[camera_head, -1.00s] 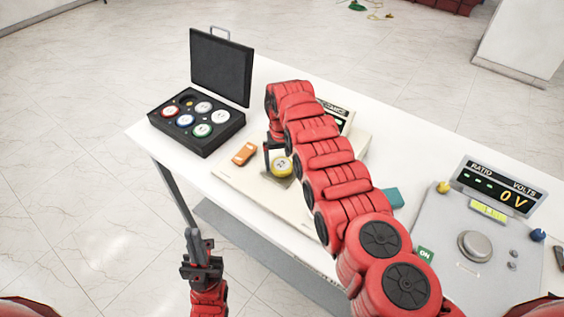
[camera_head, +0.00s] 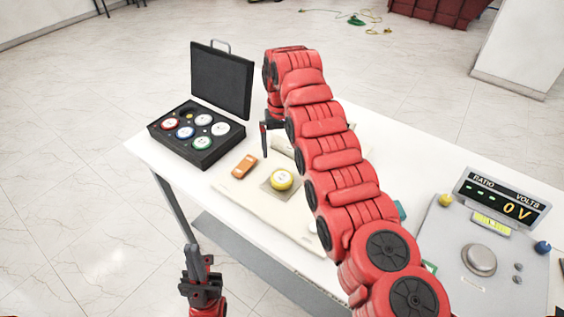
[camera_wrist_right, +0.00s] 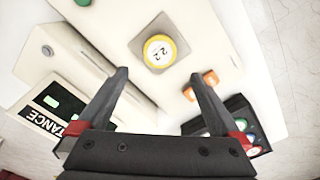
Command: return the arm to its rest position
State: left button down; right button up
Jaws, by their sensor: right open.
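My right arm reaches over the white table (camera_head: 470,165) from the lower right in the head view. Its gripper (camera_head: 265,140) hangs above the cream instrument (camera_head: 240,196), partly hidden by the arm. In the right wrist view the right gripper (camera_wrist_right: 158,75) is open, with nothing between its fingers. A yellow-rimmed round weight (camera_head: 281,180) rests on the instrument's square plate, apart from the fingers; it also shows in the wrist view (camera_wrist_right: 160,50). My left gripper (camera_head: 200,272) is low, in front of the table, too small to read its fingers.
An open black case (camera_head: 222,80) with several coloured round weights stands at the table's far left. An orange object (camera_head: 244,166) lies on the instrument near the plate. A grey ratio and volts console (camera_head: 478,258) stands at the right. My arm hides the table's middle.

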jog(key=shift+r, duration=0.5)
